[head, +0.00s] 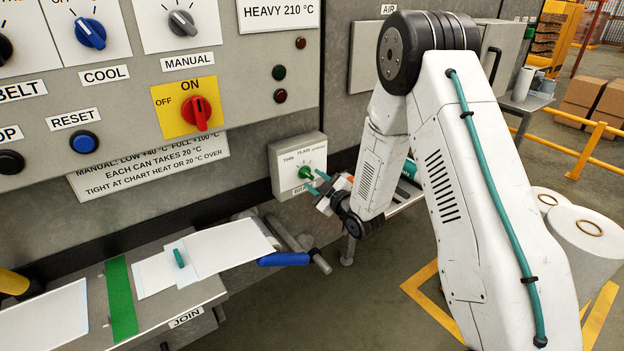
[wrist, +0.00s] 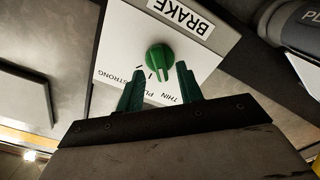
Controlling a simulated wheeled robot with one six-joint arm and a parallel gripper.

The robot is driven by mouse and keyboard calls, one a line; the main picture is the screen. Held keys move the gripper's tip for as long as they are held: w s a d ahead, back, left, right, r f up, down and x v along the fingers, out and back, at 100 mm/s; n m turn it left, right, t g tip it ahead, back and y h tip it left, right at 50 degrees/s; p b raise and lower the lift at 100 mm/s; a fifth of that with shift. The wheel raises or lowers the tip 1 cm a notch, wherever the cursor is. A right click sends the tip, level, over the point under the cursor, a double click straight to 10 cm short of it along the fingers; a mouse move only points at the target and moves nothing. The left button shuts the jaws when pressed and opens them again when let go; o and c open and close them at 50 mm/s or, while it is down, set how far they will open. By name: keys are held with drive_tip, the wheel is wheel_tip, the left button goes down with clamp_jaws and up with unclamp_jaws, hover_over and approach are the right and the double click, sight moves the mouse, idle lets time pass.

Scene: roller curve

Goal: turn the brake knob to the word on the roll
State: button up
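The green brake knob (head: 306,172) sits on a pale box (head: 283,158) labelled BRAKE on the machine's front. In the wrist view the knob (wrist: 159,57) is upside down, above the words THIN, one starting PL, and STRONG. Its ridge points down in that view, toward the middle word. My gripper (head: 319,187) is in front of the box. In the wrist view my gripper (wrist: 159,70) is open, its green fingers either side of the knob's lower end; I cannot tell whether they touch it. A grey rounded thing (wrist: 290,22) bears letters like PL, cut off by the edge.
Above is a control panel with a red ON/OFF switch (head: 198,111) and blue knob (head: 90,33). A bench with white sheets (head: 215,248) and a blue handle (head: 284,259) lies lower left. White rolls (head: 590,240) stand right of my arm; no word shows there.

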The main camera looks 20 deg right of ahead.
drive_tip(key=shift+x, duration=1.15)
drive_tip(key=shift+c, duration=0.3)
clamp_jaws()
drive_tip(key=shift+m, duration=0.4)
drive_tip(key=m, duration=0.3)
drive_tip(key=shift+m, duration=1.9)
